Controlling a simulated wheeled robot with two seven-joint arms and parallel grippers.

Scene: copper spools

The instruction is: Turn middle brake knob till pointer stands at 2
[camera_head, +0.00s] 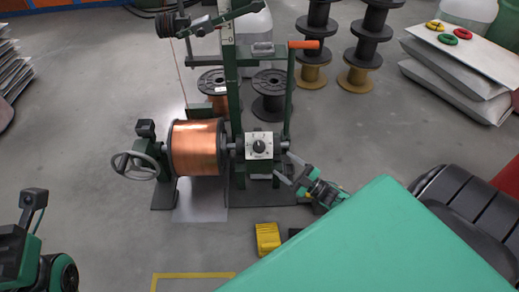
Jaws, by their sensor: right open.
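The brake knob (259,146) is a small black knob on a square white dial plate, on the green winding stand right of the copper spool. The dial marks are too small to read, so I cannot tell where its pointer stands. It is the only brake knob I can make out. My right gripper (287,168) is open and empty, just right of and below the dial plate, its fingers toward the knob but apart from it. My left gripper's fingers do not show.
The copper spool (195,148) sits on the stand's shaft, with a grey handwheel (135,166) at its left. An orange-handled lever (304,44) rises behind the dial. A yellow block (268,238) lies on the floor in front. Black spools (372,33) stand behind.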

